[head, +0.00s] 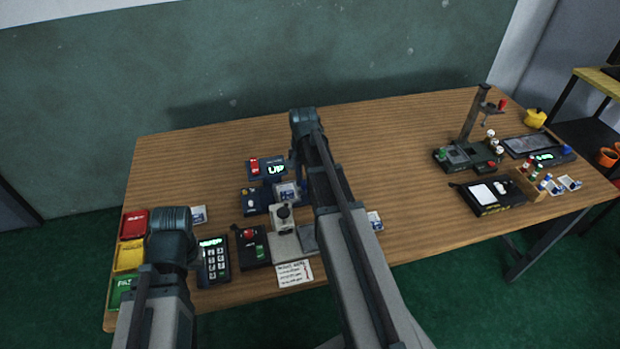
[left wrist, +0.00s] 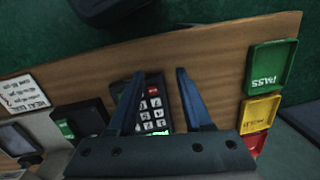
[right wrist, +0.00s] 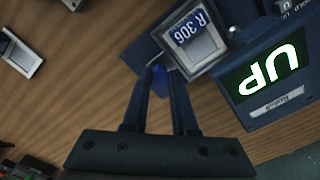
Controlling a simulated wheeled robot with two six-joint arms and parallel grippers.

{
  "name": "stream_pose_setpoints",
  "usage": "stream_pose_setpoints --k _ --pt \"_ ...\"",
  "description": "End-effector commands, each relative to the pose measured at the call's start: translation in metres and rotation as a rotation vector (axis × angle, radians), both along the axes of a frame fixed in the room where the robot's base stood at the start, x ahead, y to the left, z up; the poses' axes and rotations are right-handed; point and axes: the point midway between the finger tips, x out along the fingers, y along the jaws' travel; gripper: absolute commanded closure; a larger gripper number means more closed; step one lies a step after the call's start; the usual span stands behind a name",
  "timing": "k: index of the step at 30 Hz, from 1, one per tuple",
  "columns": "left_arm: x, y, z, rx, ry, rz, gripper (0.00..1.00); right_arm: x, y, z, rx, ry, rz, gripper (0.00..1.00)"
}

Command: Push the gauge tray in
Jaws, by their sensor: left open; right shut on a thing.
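A square pale-rimmed tray marked R 306 (right wrist: 207,42), which looks like the gauge tray, shows in the right wrist view at a dark blue unit. In the head view it shows (head: 286,192) just left of my right arm. My right gripper (right wrist: 160,73) is shut on a small blue piece, like a knob, beside the tray's near corner. My arm hides this gripper in the head view. How far the tray stands out I cannot tell. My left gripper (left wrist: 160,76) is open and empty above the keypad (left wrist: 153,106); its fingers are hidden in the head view.
A display reading UP (right wrist: 272,66) stands beside the tray. Red, yellow and green bins (head: 128,257) line the left table edge. A box with a red button (head: 251,246) and a written card (head: 294,273) lie nearer. The table's back middle (head: 390,140) is clear.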

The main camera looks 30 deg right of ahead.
Motion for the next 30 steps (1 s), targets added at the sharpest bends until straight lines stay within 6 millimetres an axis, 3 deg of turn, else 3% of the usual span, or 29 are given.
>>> stream_pose_setpoints --k 2,3,8,20,30 --pt "0.0 0.0 0.0 0.0 0.0 0.0 0.5 0.0 0.0 0.0 0.0 0.0 -0.001 1.0" --pt "0.0 0.0 0.0 0.0 0.0 0.0 0.5 0.0 0.0 0.0 0.0 0.0 -0.001 0.7" --pt "0.0 0.0 0.0 0.0 0.0 0.0 0.5 0.0 -0.001 0.0 0.0 0.0 -0.001 0.43" --pt "0.0 0.0 0.003 0.0 0.0 0.0 0.5 0.0 -0.001 0.003 0.0 0.0 -0.001 0.43" --pt "0.0 0.0 0.034 0.0 0.0 0.0 0.5 0.0 -0.001 0.034 0.0 0.0 -0.001 0.43"
